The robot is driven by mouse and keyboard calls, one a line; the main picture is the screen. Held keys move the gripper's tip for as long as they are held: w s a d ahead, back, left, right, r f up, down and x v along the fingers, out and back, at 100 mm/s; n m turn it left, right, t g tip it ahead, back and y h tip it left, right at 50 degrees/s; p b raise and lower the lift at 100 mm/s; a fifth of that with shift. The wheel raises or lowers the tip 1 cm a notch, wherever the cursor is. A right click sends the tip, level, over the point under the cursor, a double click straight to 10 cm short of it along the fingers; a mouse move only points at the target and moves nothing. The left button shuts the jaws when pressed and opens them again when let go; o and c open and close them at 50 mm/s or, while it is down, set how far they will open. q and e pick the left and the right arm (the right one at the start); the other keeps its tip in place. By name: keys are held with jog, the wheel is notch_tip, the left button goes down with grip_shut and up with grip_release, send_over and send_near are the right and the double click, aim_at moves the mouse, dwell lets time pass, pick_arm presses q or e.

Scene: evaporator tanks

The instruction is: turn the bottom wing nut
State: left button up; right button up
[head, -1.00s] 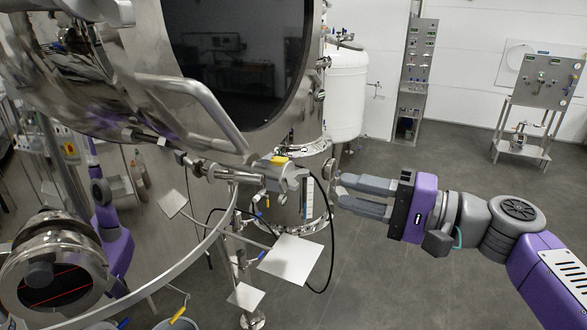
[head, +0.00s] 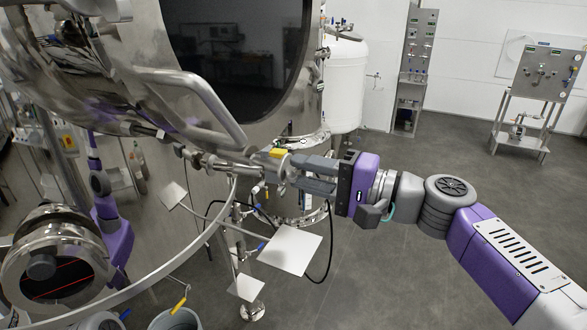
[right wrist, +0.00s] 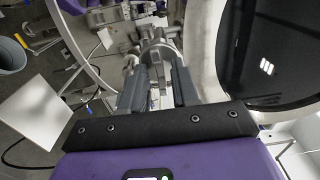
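The steel clamp fitting with the wing nut (head: 283,166) sits on the side of the large tank, just below the big round window. It also shows beyond the fingertips in the right wrist view (right wrist: 157,55). My right gripper (head: 296,172) comes in from the right with its fingertips at this fitting. In the right wrist view its two fingers (right wrist: 158,85) stand apart, with the fitting between and just ahead of the tips. I cannot tell whether they touch it.
A bent steel handle (head: 205,100) and the dark round window (head: 240,60) are above the fitting. White square plates (head: 290,250) and a black cable hang below. A white tank (head: 345,85) stands behind.

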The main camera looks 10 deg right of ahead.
grip_shut()
jog(key=n+b, duration=0.2)
jog(key=shift+b, duration=0.3)
